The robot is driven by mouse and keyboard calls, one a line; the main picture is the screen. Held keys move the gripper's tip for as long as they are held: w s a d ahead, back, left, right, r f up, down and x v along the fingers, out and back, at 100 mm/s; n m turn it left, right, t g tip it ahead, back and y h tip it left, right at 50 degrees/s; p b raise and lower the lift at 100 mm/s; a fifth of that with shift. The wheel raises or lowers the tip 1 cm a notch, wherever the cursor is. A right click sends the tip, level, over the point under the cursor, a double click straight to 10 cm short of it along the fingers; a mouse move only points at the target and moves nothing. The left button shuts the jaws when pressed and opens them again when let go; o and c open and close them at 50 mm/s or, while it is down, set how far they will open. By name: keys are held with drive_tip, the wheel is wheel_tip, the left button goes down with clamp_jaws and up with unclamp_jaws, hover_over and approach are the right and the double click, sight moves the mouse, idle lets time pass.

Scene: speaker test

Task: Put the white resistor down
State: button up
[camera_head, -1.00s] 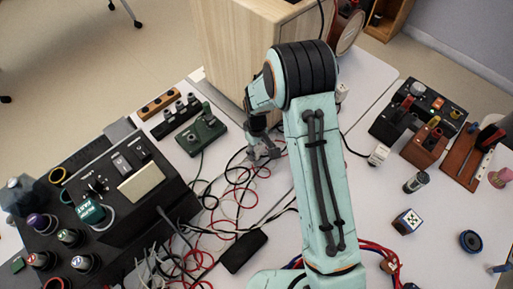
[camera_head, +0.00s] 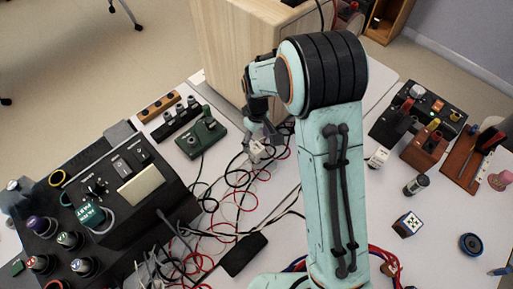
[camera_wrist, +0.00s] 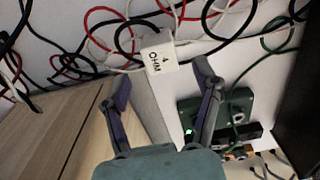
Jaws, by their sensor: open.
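The white resistor (camera_wrist: 160,58) is a small block marked "4 OHM". In the wrist view it lies among the cables, just beyond my fingertips and between their lines. It also shows in the head view (camera_head: 257,151), just below my gripper (camera_head: 262,134). In the wrist view my gripper (camera_wrist: 161,74) is open, its two fingers spread wide with a gap between them and the resistor. The fingers do not appear to touch it. Cables partly surround the resistor.
Tangled red, black and white cables (camera_head: 238,190) cover the middle of the table. A wooden speaker cabinet (camera_head: 228,60) stands behind my gripper. A green device (camera_head: 202,138) is to the left. Another white block (camera_head: 378,157) stands on the right.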

sight(257, 148)
wheel_tip(257, 148, up, 6)
drive_tip(key=shift+f, duration=0.25)
drive_tip(key=s+d+r+m, duration=0.4)
drive_tip(key=s+d+r, duration=0.2)
drive_tip(key=s+r, duration=0.35)
drive_tip(key=s+d+m, duration=0.2)
drive_tip(key=s+m, duration=0.1)
drive_tip(key=s, duration=1.2)
drive_tip(key=shift+d+r+m+y, duration=0.3)
drive_tip(key=shift+m+y, duration=0.1)
